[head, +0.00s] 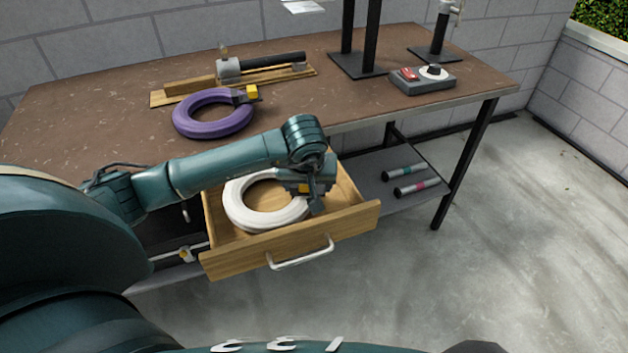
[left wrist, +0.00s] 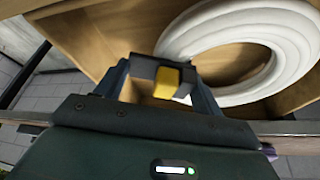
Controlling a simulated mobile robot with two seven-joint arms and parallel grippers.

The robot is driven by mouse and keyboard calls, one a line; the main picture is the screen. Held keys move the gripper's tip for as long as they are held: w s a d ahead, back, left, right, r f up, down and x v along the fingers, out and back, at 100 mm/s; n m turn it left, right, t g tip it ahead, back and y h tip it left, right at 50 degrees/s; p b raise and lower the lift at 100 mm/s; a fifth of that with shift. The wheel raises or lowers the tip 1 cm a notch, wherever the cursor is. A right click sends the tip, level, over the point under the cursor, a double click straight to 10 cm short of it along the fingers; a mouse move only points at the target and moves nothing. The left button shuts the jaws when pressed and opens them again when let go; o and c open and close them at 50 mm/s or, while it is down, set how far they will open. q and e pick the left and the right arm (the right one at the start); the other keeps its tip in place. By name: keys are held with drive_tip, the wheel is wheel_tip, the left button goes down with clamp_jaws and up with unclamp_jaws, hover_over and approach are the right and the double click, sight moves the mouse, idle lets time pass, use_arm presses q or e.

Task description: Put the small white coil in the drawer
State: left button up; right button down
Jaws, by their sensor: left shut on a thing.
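The small white coil (head: 238,207) is a thick white ring within the open wooden drawer (head: 352,223). In the left wrist view the coil (left wrist: 290,28) fills the upper right, against the drawer's wood (left wrist: 90,35). My left gripper (head: 312,196) is over the drawer's right part, at the coil's right side. It is shut on the coil's dark block with a yellow tab, seen between the fingers (left wrist: 165,82). The gripper hides part of the coil's right side. I cannot tell whether the coil touches the drawer floor. My right gripper is not in view.
A purple coil (head: 190,124) with a yellow-and-dark clip lies on the brown workbench (head: 110,97). Behind it is a wooden board (head: 180,93) with a dark rod. A grey switch box (head: 425,85) stands right. Two short tubes (head: 405,171) lie on the lower shelf.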

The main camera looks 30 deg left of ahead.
use_arm(q)
drive_tip(key=shift+w+d+r, duration=0.15)
drive_tip(key=shift+w, duration=0.7)
drive_tip(key=shift+w+d+f, duration=0.1)
drive_tip(key=shift+w+f, duration=0.1)
drive_tip(key=shift+w, duration=0.15)
drive_tip(key=shift+s+f, duration=0.1)
drive_tip(key=shift+f, duration=0.3)
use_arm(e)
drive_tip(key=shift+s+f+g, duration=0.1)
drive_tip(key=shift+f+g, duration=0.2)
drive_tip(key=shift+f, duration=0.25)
use_arm(q)
drive_tip(key=shift+f, duration=0.1)
